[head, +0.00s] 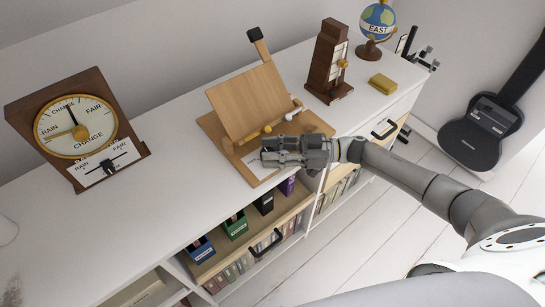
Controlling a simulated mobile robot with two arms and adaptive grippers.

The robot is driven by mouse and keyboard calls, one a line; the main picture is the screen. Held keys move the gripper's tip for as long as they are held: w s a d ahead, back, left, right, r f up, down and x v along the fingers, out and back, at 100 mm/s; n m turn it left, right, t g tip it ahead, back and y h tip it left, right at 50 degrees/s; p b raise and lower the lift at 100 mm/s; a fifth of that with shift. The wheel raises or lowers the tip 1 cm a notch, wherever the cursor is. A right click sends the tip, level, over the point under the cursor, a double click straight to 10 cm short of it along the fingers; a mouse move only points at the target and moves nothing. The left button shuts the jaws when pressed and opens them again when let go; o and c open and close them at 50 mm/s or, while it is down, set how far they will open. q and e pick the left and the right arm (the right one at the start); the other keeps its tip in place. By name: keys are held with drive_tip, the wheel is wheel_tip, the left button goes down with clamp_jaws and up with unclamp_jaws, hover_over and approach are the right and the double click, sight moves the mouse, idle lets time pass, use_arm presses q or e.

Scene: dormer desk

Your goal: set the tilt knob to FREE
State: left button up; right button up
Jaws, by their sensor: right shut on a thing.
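A wooden stand with a tilted board (255,98) rests on a wooden base (312,124) on the white cabinet top. My right gripper (268,152) is at the front of this base, over a white label plate (256,166). It is shut on what appears to be the tilt knob there. The fingers hide the knob, and the plate's marks are too small and covered to read, so I cannot tell its setting. My left gripper is not in view.
A barometer-like dial (76,124) stands at left. A wooden metronome-like box (327,66), a globe (377,20) and a yellow block (383,83) stand at the back right. An open drawer (242,234) with several coloured boxes is below the front edge. A guitar case (484,128) leans at right.

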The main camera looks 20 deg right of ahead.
drive_tip(key=shift+n+g+b, duration=0.3)
drive_tip(key=shift+g, duration=0.1)
drive_tip(key=o, duration=1)
drive_tip(key=shift+o, duration=0.2)
